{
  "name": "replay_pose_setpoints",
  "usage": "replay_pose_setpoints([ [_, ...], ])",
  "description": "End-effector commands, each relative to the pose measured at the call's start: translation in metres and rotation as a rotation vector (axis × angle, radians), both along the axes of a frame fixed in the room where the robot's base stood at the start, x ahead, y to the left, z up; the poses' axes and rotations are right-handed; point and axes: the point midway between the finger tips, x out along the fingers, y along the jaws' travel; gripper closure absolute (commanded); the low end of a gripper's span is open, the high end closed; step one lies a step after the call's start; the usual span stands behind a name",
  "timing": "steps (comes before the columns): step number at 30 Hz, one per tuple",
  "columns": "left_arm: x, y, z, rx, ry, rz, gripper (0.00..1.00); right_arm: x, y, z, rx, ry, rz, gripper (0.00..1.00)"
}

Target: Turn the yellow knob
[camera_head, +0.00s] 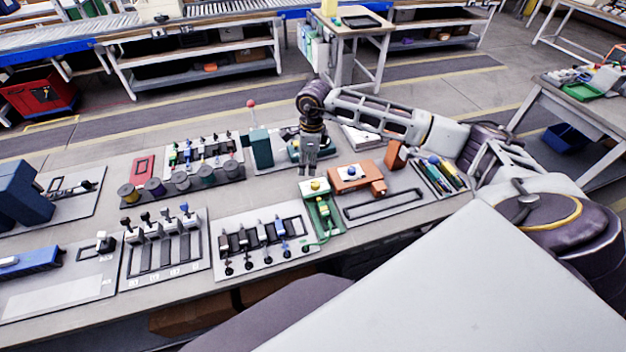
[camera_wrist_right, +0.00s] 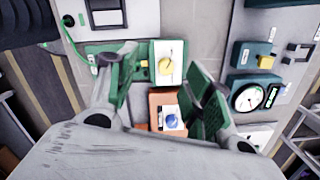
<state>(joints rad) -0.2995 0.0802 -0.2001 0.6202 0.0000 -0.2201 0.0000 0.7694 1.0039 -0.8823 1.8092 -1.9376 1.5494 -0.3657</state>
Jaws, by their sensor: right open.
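The yellow knob (camera_head: 315,185) sits on a pale plate on top of a green box (camera_head: 323,218) near the front right of the table. In the right wrist view the yellow knob (camera_wrist_right: 166,62) shows between and beyond the finger pads. My right gripper (camera_head: 309,171) points down above the knob, a little to the back left in the picture. Its fingers are open in the wrist view (camera_wrist_right: 166,88), with nothing between them and a gap to the knob. My left gripper is not in view.
An orange box with a blue knob (camera_head: 349,172) stands right beside the green box. A green cable (camera_head: 326,237) runs from the green box to the panel with plugs (camera_head: 262,240). A teal lever box with a red ball (camera_head: 260,148) stands behind left. A tray of screwdrivers (camera_head: 440,176) lies right.

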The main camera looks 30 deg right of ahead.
Motion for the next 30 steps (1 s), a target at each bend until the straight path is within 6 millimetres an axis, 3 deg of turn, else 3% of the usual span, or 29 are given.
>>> replay_pose_setpoints([
  [3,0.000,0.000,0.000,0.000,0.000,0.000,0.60,0.000,-0.022,0.006,-0.071,0.008,-0.007,0.49],
  [6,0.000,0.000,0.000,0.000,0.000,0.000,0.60,0.000,-0.030,0.007,-0.099,0.014,-0.009,0.49],
  [20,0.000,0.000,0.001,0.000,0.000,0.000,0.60,0.000,-0.031,0.005,-0.099,0.014,-0.009,0.49],
  [30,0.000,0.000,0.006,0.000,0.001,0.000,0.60,0.000,-0.031,-0.022,-0.098,0.016,-0.009,0.49],
])
